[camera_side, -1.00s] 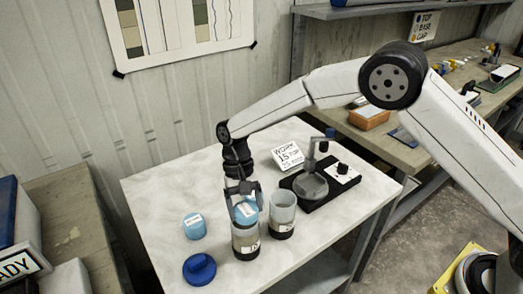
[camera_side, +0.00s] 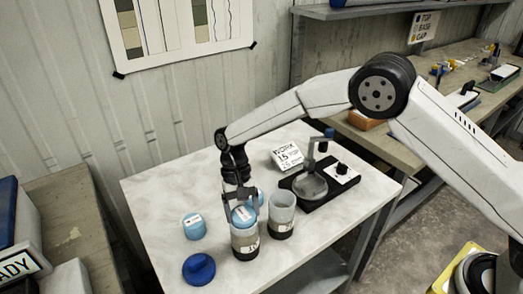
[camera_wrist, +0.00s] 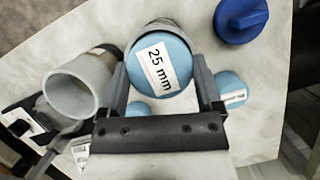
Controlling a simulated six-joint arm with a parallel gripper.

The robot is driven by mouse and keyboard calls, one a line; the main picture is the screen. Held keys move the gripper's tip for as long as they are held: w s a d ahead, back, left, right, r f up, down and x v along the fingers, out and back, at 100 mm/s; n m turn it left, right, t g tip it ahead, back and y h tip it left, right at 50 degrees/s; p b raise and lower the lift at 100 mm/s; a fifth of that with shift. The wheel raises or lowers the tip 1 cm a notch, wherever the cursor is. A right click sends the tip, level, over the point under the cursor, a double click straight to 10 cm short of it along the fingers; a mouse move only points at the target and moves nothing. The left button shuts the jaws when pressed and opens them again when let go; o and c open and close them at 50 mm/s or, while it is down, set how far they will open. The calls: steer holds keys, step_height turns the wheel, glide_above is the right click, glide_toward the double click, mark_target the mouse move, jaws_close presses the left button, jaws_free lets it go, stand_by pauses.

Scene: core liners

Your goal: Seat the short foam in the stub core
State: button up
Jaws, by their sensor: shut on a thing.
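My gripper (camera_side: 241,209) is shut on a blue foam plug (camera_side: 243,215), whose white label reads "25 mm" in the wrist view (camera_wrist: 160,65). The plug is at the mouth of the front core (camera_side: 245,241), a grey cup with a dark lower band and a white label. Its lower edge is hidden, so I cannot tell how far inside it sits. A second, open core (camera_side: 282,213) stands to the right and looks empty; it also shows in the wrist view (camera_wrist: 78,82). I cannot tell from the labels which core is the stub.
A blue foam plug (camera_side: 194,226) stands to the left, and another (camera_side: 257,196) is partly hidden behind my gripper. A blue cap (camera_side: 199,269) lies at the front. A black fixture (camera_side: 322,187) and a sign (camera_side: 289,158) are at the back right.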

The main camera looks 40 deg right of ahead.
mark_target(243, 210)
steer(key=shift+w+x, duration=0.15)
steer(key=shift+x, duration=0.65)
steer(key=shift+w+x, duration=0.1)
steer(key=shift+x, duration=0.7)
steer(key=o, duration=1)
steer(key=shift+d+f, duration=0.1)
steer(key=shift+d, duration=0.1)
steer(key=shift+c, duration=0.2)
steer(key=shift+w+r, duration=0.1)
steer(key=shift+r, duration=0.65)
steer(key=v, duration=1.2)
steer(key=shift+w, duration=0.3)
steer(key=shift+d, duration=0.1)
steer(key=s+d+n+t, duration=0.1)
steer(key=s+d+t, duration=0.1)
steer(key=s+d, duration=0.3)
steer(key=s+d+t, duration=0.1)
steer(key=s+d, duration=0.1)
steer(key=d, duration=0.5)
steer(key=s+d+n+t, duration=0.1)
steer(key=s+d+t, duration=0.1)
steer(key=s+d, duration=0.2)
steer(key=s+d+f+n+t+h, duration=0.1)
steer(key=s+d, duration=0.3)
steer(key=s, duration=0.7)
steer(key=shift+f+t, duration=0.35)
steer(key=shift+t, duration=0.05)
